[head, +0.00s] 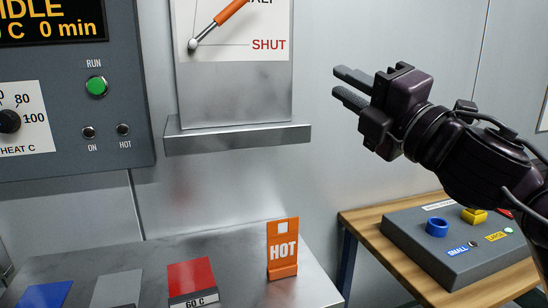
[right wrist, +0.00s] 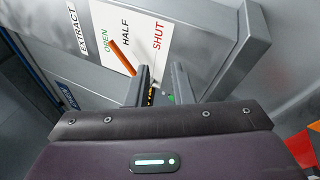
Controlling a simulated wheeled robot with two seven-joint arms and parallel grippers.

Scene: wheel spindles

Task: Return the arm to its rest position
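My right arm enters the head view from the right, raised in front of the metal wall. My right gripper (head: 342,82) points left, in mid-air, right of the lever panel. Its two fingers are apart with nothing between them. The right wrist view also shows the two fingers (right wrist: 161,88) apart and empty, with the sign panel beyond them. My left gripper is in neither view.
An orange lever (head: 232,10) is on a panel marked SHUT, above a metal ledge (head: 238,138). A control panel (head: 60,105) is at left. An orange HOT sign (head: 283,250) stands on the metal counter (head: 215,262). A grey box (head: 450,262) sits on a wooden table (head: 362,222) below my right arm.

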